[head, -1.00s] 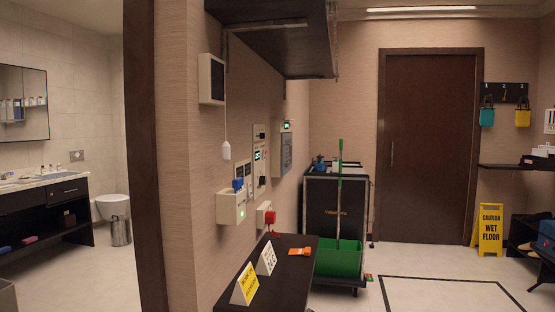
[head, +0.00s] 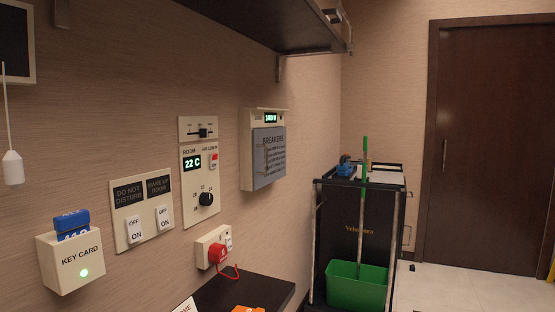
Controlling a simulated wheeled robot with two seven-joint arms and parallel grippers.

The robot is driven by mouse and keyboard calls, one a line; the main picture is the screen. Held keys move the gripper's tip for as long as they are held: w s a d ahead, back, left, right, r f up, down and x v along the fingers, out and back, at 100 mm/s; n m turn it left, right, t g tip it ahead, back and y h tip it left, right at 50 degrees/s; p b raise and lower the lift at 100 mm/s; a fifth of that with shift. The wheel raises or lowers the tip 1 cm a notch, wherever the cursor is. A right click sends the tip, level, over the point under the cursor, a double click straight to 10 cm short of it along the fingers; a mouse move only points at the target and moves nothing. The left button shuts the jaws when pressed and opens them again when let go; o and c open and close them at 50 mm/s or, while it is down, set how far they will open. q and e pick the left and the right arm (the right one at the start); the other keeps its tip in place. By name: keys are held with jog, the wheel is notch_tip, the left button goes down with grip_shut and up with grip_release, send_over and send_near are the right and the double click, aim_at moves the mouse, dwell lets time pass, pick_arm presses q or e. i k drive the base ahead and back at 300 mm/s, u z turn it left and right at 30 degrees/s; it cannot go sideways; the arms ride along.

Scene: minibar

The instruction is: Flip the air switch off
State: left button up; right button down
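The room control panel (head: 187,206) is mounted on the left wall in the head view. It has a lit display reading 22 C (head: 193,163) and a round black dial (head: 206,199). At its upper right, beside the display, is a small rocker switch (head: 214,161) under small lettering that seems to begin with AIR. The switch has a red upper part and a white lower part; its exact position is too small to tell. Neither my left gripper nor my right gripper is in view.
A dark shelf (head: 230,20) overhangs; a cart (head: 340,220) stands beyond.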

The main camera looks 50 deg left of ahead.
aim_at(213, 157)
jog(key=i, duration=1.1)
jog(key=u, duration=3.6)
